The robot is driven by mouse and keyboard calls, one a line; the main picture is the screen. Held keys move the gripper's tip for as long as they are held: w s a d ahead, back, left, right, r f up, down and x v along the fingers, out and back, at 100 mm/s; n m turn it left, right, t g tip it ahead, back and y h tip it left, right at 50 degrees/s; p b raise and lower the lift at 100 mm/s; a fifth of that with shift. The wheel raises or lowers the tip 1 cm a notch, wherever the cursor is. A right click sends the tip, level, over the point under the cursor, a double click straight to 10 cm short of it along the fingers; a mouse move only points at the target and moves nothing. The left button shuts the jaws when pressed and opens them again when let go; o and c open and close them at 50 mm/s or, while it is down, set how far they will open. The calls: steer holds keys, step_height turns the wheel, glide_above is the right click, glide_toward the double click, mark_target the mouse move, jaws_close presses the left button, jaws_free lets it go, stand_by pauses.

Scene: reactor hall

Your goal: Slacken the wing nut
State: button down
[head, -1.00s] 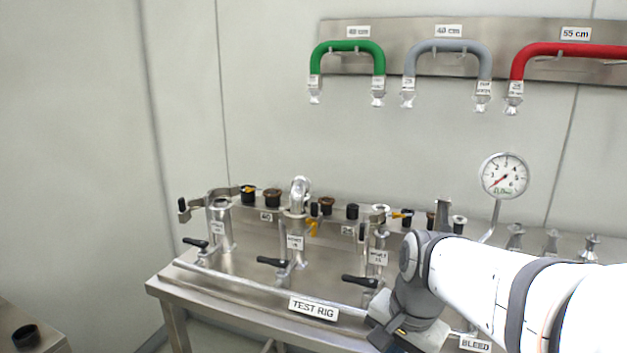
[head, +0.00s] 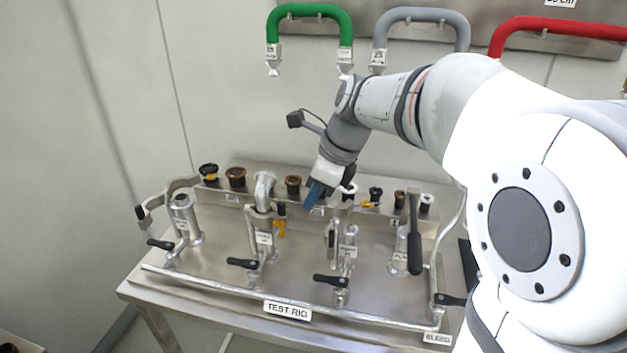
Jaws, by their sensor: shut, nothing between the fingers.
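My gripper (head: 314,198), with blue fingers, is shut and empty. It points down over the back row of the test rig (head: 215,260), near the third post (head: 346,255). I cannot single out the wing nut for sure. A small dark knob (head: 281,208) with a yellow piece (head: 280,227) sits beside the second post (head: 264,238), left of my gripper. Another yellow piece (head: 370,205) lies right of my gripper. My gripper and wrist hide part of the back row around the third post.
Black valve handles (head: 242,263) stick out along the front. A long dark lever (head: 414,250) stands upright at the right post. Green (head: 308,12), grey (head: 420,16) and red (head: 560,28) hoses hang on the back wall. My arm covers the right side.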

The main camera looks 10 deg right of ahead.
mark_target(282, 231)
steer(key=a+f, duration=0.1)
steer(key=w+a+f, duration=0.1)
steer(key=a+f, duration=0.2)
steer(key=f, duration=0.1)
steer(key=shift+w+a+f, duration=0.2)
steer(key=shift+w+f, duration=0.05)
steer(key=shift+w+a+f, duration=0.15)
steer(key=shift+a+f, duration=0.05)
steer(key=shift+a, duration=0.2)
